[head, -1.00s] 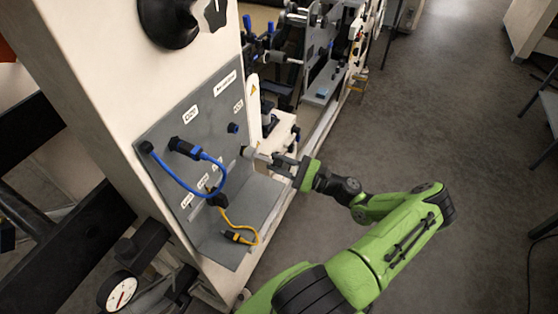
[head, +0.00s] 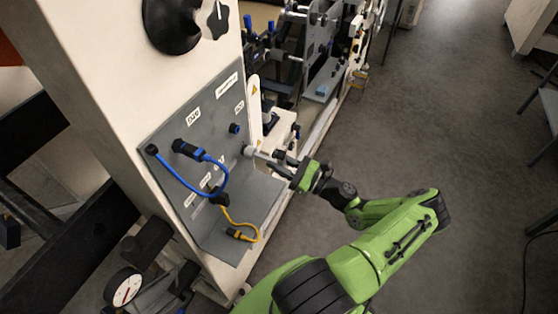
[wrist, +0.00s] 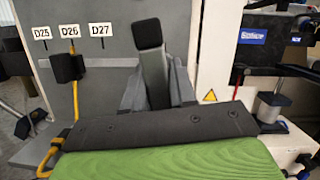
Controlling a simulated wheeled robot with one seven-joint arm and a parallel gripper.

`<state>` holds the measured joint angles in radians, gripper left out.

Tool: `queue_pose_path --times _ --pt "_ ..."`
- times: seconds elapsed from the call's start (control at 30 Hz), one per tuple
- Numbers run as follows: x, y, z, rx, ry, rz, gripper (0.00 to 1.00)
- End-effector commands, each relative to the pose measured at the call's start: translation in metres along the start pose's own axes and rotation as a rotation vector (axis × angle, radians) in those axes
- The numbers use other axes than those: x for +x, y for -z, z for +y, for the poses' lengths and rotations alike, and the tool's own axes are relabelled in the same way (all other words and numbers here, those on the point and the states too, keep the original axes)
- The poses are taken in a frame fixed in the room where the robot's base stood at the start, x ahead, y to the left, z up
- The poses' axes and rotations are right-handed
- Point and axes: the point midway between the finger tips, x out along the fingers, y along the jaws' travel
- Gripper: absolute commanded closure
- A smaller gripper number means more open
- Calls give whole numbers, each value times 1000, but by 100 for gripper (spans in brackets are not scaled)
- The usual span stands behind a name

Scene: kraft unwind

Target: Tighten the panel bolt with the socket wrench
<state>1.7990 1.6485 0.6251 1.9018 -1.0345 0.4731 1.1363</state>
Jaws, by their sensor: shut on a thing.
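The grey panel (head: 225,105) stands upright on the white machine column, with a grey shelf at its foot. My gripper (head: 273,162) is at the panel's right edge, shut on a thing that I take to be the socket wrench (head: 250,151). Only a small pale-grey end of it shows, pointing at the panel. Whether it touches the panel, or sits on a bolt, I cannot tell. The panel bolt is not distinguishable. In the wrist view a dark-tipped finger of my gripper (wrist: 150,60) stands before the panel and hides the held thing.
A blue cable (head: 190,190) and a yellow cable (head: 240,222) loop out from the panel, left of my gripper. A dial gauge (head: 123,288) is at lower left. Machine parts with a warning plate (head: 254,105) stand behind my gripper.

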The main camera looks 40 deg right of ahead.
Motion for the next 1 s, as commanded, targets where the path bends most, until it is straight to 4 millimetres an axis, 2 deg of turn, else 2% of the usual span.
queue_pose_path --times 0.07,0.23,0.47,0.67,0.9,1.0 --pt "0 0 0 8 2 -2 100" --pt "1 -2 -1 175 49 -2 100" --pt "0 1 -1 193 53 -2 100" --pt "2 -2 -2 369 102 -3 100" --pt "1 0 -2 389 107 -2 100" --pt "2 -1 -2 483 134 -3 100"
